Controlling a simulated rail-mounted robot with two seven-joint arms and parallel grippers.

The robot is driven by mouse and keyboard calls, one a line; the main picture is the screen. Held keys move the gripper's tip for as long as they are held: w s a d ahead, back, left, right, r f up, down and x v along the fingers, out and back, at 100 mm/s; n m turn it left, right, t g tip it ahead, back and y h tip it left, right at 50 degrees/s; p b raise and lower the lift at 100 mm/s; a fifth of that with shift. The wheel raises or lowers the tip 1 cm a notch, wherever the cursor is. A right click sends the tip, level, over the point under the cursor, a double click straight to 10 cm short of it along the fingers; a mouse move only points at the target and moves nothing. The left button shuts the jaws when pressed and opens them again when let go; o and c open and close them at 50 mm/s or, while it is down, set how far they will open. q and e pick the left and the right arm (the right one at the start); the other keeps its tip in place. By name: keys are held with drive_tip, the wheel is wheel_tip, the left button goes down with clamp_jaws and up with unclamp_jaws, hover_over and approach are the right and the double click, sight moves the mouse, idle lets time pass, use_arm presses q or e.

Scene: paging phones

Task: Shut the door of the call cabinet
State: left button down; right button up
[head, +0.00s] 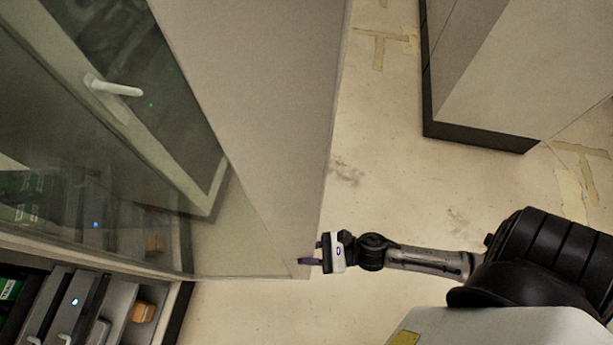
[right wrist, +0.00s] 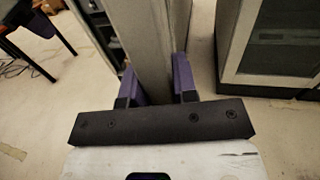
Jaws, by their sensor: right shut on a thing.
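The call cabinet's door (head: 265,90) stands open as a large grey panel running from the top centre down to a lower corner in the head view. A glass pane and a white handle (head: 115,88) show to its left. My right gripper (head: 308,253) is at that lower corner. In the right wrist view its two purple fingers (right wrist: 158,88) lie on either side of the grey panel's edge, shut on it. The cabinet's interior (head: 75,305) shows at lower left, with several devices and small blue lights. My left gripper is not in view.
A light cabinet with a dark base (head: 490,90) stands at the upper right. Pale floor (head: 385,180) with worn tape marks lies clear between it and the door. The right wrist view shows a dark table (right wrist: 25,25) at upper left.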

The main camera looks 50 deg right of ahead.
drive_tip(key=shift+s+a, duration=0.35)
drive_tip(key=shift+s, duration=0.05)
drive_tip(key=shift+a, duration=0.1)
drive_tip(key=shift+m+t+h, duration=0.6)
drive_tip(key=shift+h, duration=0.1)
drive_tip(key=shift+s+a+f+b, duration=0.1)
drive_tip(key=shift+s+a+b, duration=0.3)
drive_tip(key=shift+s+a, duration=1.2)
drive_tip(key=o, duration=0.4)
drive_tip(key=shift+s+a, duration=0.1)
drive_tip(key=shift+a, duration=0.3)
drive_tip(key=shift+c, duration=0.2)
drive_tip(key=o, duration=0.4)
drive_tip(key=shift+s+a, duration=0.3)
drive_tip(key=shift+a, duration=0.05)
